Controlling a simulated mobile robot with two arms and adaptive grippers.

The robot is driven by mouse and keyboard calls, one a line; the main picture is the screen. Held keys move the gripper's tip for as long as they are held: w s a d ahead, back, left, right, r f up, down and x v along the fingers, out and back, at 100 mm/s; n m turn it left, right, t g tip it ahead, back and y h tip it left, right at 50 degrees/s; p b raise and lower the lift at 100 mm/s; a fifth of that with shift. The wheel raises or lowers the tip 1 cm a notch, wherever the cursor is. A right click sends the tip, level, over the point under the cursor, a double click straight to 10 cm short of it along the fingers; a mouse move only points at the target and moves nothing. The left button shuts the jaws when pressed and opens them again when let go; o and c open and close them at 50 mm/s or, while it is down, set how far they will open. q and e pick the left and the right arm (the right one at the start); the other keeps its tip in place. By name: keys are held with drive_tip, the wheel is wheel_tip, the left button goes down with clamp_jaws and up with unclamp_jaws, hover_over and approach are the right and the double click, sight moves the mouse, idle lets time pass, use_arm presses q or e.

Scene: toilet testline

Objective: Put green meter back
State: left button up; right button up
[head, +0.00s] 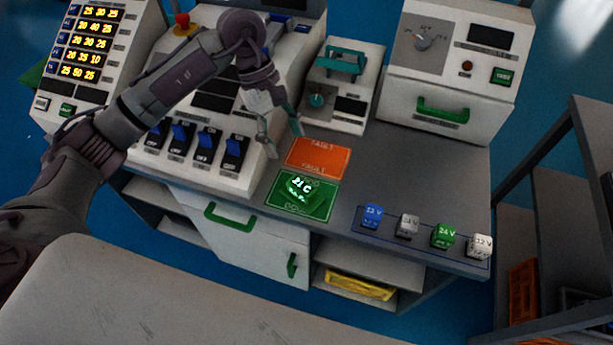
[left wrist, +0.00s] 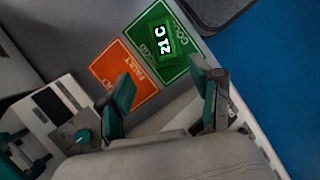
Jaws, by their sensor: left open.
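The green meter (head: 304,191), with a lit white reading like "21 C", sits on the green "GOOD" mat (head: 284,205) on the grey bench. It also shows in the left wrist view (left wrist: 164,40), on the green mat (left wrist: 189,68). My left gripper (head: 283,142) is above the bench, left of the orange "FAULT" mat (head: 319,151) and up and to the left of the meter. In the left wrist view, its two teal-padded fingers (left wrist: 163,103) are spread apart with nothing between them. The meter lies beyond the fingertips. My right gripper is not in view.
Several small blocks, blue (head: 372,215), grey, green (head: 443,236) and white, stand in a row at the bench's front right. Behind the mats is a white device with a teal clamp (head: 341,62). A switch panel (head: 205,150) stands left. A dark shelf (head: 575,200) is at right.

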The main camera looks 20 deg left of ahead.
sight(301, 185)
use_arm(q)
drive_tip(key=x, duration=0.4)
drive_tip(key=s+p+x, duration=0.1)
drive_tip(key=x, duration=0.1)
drive_tip(key=shift+d, duration=0.25)
drive_tip(key=shift+d+f, duration=0.1)
drive_tip(key=shift+f, duration=0.25)
drive_tip(key=shift+s+d+f+p, duration=0.25)
drive_tip(key=shift+f+p, duration=0.1)
drive_tip(key=shift+f, duration=0.1)
drive_tip(key=p+x, duration=0.1)
drive_tip(key=x, duration=0.2)
drive_tip(key=shift+f, duration=0.35)
drive_tip(key=shift+d+f, duration=0.15)
drive_tip(key=shift+f, duration=0.2)
drive_tip(key=shift+c, duration=0.2)
clamp_jaws()
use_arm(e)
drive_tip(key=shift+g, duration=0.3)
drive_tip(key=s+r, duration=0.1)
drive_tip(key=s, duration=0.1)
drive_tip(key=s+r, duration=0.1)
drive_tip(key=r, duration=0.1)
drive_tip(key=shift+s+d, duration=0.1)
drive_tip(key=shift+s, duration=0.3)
